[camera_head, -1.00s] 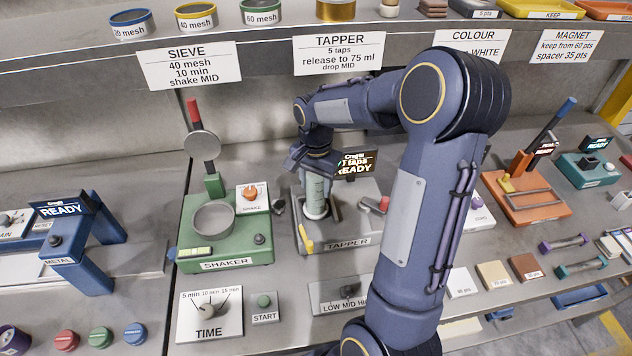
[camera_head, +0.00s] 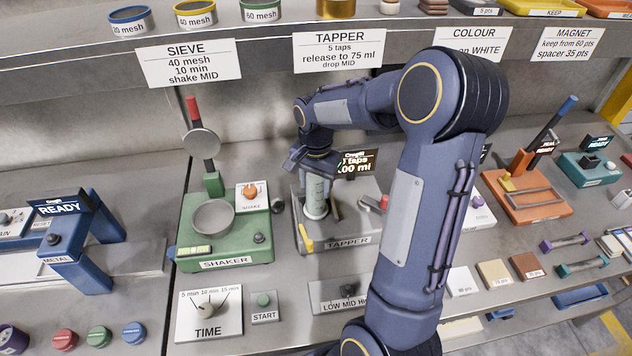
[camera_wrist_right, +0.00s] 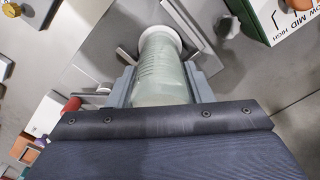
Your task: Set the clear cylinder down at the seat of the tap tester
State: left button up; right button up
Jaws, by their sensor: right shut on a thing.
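The clear cylinder (camera_head: 315,198), with graduation marks, stands upright at the seat of the grey tap tester (camera_head: 352,243). My right gripper (camera_head: 316,172) is shut on its upper part from above. In the right wrist view the cylinder (camera_wrist_right: 160,75) lies between the two grey fingers, and its far end meets a round white seat (camera_wrist_right: 171,36). I cannot tell whether its base bears fully on the seat. The tap tester's display (camera_head: 357,163) shows taps and ml readings, partly hard to read. My left gripper is not in view.
The green shaker (camera_head: 225,240) stands left of the tap tester, with a red-handled lever behind. A red-tipped lever (camera_head: 374,203) is on the tester's right. My right arm hides part of the bench. A shelf (camera_head: 270,62) with instruction cards runs above.

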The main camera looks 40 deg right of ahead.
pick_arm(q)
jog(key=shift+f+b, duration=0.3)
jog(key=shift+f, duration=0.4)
pick_arm(e)
jog(key=shift+f, duration=0.7)
jog(key=o, duration=1.2)
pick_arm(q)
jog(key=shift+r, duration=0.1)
pick_arm(e)
jog(key=shift+d+r+p, duration=0.15)
jog(key=shift+r+p, duration=0.45)
jog(key=shift+r, duration=0.05)
jog(key=r+p, duration=0.6)
jog(key=r, duration=0.2)
jog(key=shift+a, duration=0.2)
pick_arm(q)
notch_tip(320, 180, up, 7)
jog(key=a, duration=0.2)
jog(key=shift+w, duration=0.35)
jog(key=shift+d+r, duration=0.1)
